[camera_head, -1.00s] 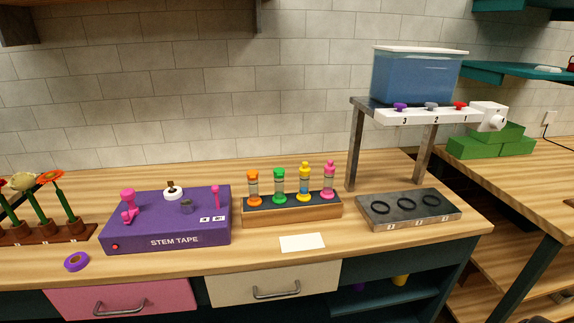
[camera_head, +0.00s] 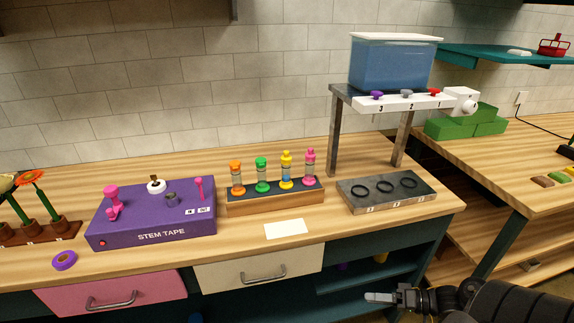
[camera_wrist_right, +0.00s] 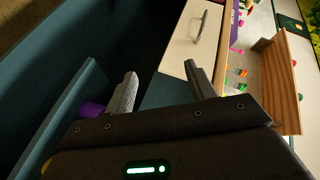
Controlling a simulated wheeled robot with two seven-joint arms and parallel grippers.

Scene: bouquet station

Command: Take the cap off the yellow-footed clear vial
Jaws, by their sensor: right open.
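The yellow-footed clear vial (camera_head: 286,172) stands upright in a wooden rack (camera_head: 275,201) with a dark top, its yellow cap on top. Orange, green and pink vials stand in the same rack. My right gripper (camera_head: 380,298) is low at the right, in front of the bench and well apart from the rack. In the right wrist view the gripper (camera_wrist_right: 162,88) has its two fingers spread with nothing between them. The rack (camera_wrist_right: 278,75) shows at the right of that view. My left gripper is out of view.
A purple stem tape box (camera_head: 150,214) stands left of the rack, a white card (camera_head: 285,228) before it. A metal stand with a blue tank (camera_head: 392,68) and a grey ringed plate (camera_head: 386,192) stand right. Open shelves and drawers (camera_head: 258,268) lie below the bench edge.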

